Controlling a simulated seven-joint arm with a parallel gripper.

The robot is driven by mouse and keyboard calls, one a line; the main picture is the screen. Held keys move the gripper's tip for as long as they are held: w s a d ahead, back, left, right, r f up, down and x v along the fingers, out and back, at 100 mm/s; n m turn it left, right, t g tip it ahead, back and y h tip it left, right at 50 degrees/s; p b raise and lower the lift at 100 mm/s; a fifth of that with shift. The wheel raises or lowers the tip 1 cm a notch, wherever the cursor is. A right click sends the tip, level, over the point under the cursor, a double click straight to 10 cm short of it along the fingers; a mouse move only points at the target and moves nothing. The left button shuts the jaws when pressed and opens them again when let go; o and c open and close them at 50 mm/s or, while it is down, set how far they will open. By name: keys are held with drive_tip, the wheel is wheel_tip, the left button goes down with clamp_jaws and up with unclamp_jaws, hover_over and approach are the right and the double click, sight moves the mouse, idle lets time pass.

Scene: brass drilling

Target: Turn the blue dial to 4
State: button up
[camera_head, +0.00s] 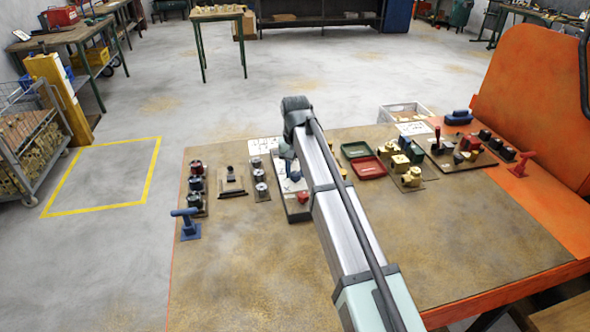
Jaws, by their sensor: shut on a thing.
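A narrow panel (297,216) with a light plate and dark edge stands on the table, partly hidden by my arm. A blue dial (295,176) shows small near its upper part, directly below my gripper (290,165). My gripper points down and is shut on the blue dial. A red knob (303,197) is on the same panel, nearer the front. The fingertips, the dial's pointer and the number marks are too small or hidden to read.
To the right are red and green trays (368,168) and brass valves (411,178). The table's front (240,270) is clear.

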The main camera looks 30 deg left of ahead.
sight(295, 173)
drive_tip(key=shift+m, duration=1.2)
drive_tip(key=o, duration=1)
drive_tip(key=shift+o, duration=0.2)
wheel_tip(295, 173, up, 14)
drive_tip(key=shift+f, duration=0.1)
